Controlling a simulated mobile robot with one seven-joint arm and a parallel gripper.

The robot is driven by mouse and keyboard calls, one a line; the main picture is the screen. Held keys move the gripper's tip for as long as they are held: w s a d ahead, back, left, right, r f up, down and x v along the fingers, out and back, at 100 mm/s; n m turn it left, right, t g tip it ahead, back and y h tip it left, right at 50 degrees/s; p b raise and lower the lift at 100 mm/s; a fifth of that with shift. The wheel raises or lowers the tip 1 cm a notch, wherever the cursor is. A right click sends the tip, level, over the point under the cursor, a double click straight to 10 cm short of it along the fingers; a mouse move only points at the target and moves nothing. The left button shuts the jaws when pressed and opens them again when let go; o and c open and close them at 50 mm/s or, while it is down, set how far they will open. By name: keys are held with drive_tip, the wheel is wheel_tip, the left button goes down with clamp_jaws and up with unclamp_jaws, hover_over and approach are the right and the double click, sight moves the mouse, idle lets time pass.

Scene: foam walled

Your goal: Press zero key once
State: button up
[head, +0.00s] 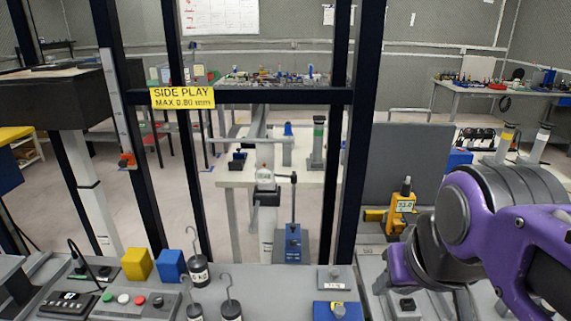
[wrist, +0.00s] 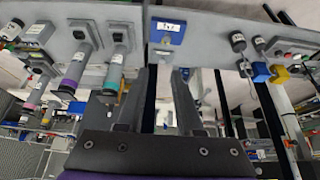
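No key marked zero can be read in either view. A black box with a small display (head: 68,304) lies at the front left of the bench in the head view; its markings are too small to read. A yellow instrument with a lit display (head: 403,204) stands at the right, left of my purple arm. My gripper (wrist: 172,70) shows in the wrist view with its two dark fingers apart and nothing between them. A blue block with a pale label (wrist: 167,32) is beyond the fingertips in that view.
A panel with green, red and black buttons (head: 135,301), a yellow block (head: 138,264), a blue block (head: 171,265) and hooked weights (head: 198,271) crowd the front bench. Dark upright posts (head: 358,130) and a crossbar with a yellow sign (head: 182,97) rise behind it.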

clamp_jaws()
idle(1.4)
